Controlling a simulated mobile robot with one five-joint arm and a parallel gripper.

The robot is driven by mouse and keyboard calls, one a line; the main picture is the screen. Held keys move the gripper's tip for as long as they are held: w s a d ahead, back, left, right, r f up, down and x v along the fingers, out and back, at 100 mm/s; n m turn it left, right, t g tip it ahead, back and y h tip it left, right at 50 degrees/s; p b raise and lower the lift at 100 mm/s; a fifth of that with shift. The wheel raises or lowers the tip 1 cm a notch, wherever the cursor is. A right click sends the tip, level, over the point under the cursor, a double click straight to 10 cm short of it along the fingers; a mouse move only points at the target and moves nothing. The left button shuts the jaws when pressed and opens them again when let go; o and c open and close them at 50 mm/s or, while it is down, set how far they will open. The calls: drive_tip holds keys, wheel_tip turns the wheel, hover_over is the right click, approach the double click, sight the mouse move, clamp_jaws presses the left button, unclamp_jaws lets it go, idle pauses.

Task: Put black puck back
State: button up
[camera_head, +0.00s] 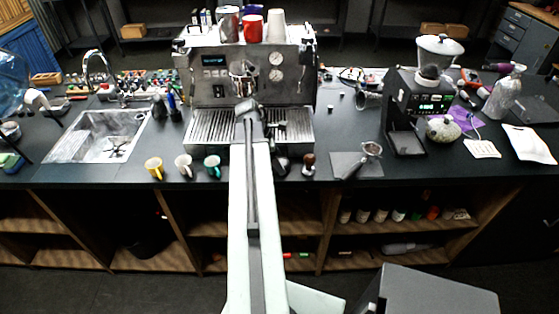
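The espresso machine (213,93) stands on the back of the dark counter, with a slatted drip tray (205,126) in front. My arm reaches forward from the bottom of the view. My gripper (248,108) is in front of the machine, below its round brewing head (243,72). Its fingertips are too small and covered to tell whether they are open or hold anything. I cannot pick out the black puck for certain. A small dark object (282,164) stands at the counter's front edge, just right of my arm, and I cannot tell what it is.
Yellow (154,167), white (184,165) and green (212,165) cups stand left of my arm. A tamper (308,164) and a portafilter (366,155) on a grey mat (344,166) lie right. The sink (101,137) is left, the grinder (403,110) right.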

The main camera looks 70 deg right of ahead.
drive_tip(key=p+v, duration=1)
drive_tip(key=v, duration=0.1)
drive_tip(key=shift+r, duration=0.25)
drive_tip(key=shift+w+a, duration=0.1)
drive_tip(key=w+a+f+m+t, duration=0.1)
drive_tip(key=w+a+m+t, duration=0.2)
drive_tip(key=w+a, duration=2.05)
drive_tip(key=w+a+m+y, duration=0.1)
drive_tip(key=w+a, duration=0.2)
drive_tip(key=a, duration=1.2)
drive_tip(key=w+a+m+y, duration=0.1)
drive_tip(key=w+a, duration=0.3)
drive_tip(key=a, duration=1.2)
drive_tip(key=shift+f+m+t, duration=0.4)
drive_tip(key=shift+m, duration=0.1)
